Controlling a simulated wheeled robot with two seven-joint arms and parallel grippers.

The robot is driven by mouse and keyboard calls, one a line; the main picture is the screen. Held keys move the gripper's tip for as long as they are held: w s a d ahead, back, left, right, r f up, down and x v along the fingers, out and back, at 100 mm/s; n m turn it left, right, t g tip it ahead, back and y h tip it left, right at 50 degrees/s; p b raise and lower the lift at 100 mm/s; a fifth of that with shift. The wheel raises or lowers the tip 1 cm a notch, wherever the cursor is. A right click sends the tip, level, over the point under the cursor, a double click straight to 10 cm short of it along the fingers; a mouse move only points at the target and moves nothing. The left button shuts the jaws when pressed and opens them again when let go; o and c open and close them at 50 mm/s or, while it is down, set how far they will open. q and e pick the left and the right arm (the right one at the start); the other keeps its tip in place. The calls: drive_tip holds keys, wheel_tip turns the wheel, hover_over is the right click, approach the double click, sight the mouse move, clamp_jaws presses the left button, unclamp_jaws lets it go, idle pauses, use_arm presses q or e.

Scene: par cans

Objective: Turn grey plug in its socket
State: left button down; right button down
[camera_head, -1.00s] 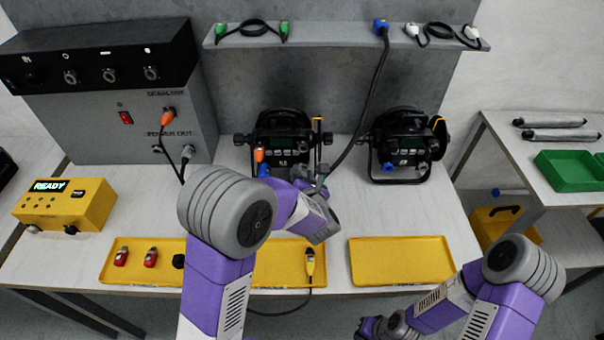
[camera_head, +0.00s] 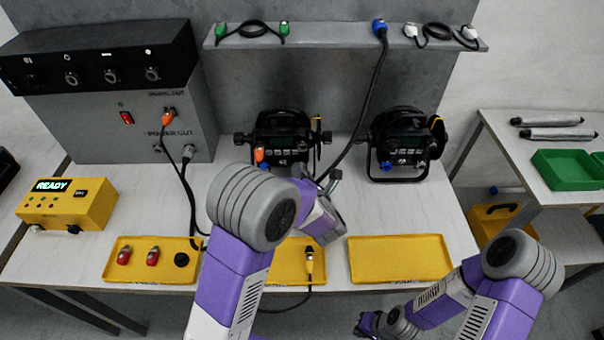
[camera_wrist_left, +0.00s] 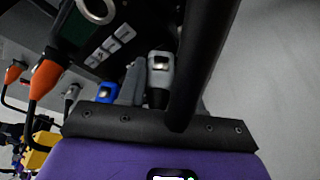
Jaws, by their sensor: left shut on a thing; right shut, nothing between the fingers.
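My left gripper (camera_head: 331,178) is at the lower right front of the left black par can (camera_head: 284,138). In the left wrist view a grey plug (camera_wrist_left: 160,72) stands against the dark finger, and the gripper is shut on it. The par can's face is just beyond the plug. Whether the plug is fully seated in its socket is hidden. A blue plug (camera_wrist_left: 107,92) is beside it. Another grey plug (camera_head: 188,152) sits in the power box. My right gripper (camera_head: 366,326) is shut and empty at the bottom edge, clear of everything.
An orange plug (camera_head: 259,155) is on the left par can. A second par can (camera_head: 402,145) stands to the right. A black cable (camera_head: 362,100) hangs from the shelf's blue plug (camera_head: 380,26) towards my left gripper. Yellow trays (camera_head: 400,262) lie along the front.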

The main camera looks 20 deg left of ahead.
use_arm(q)
drive_tip(key=shift+w+r, duration=0.15)
drive_tip(key=shift+r, duration=0.1)
drive_tip(key=c, duration=0.9)
unclamp_jaws()
drive_tip(key=shift+o, duration=1.1)
drive_tip(key=shift+f, duration=0.1)
drive_tip(key=shift+f, duration=0.1)
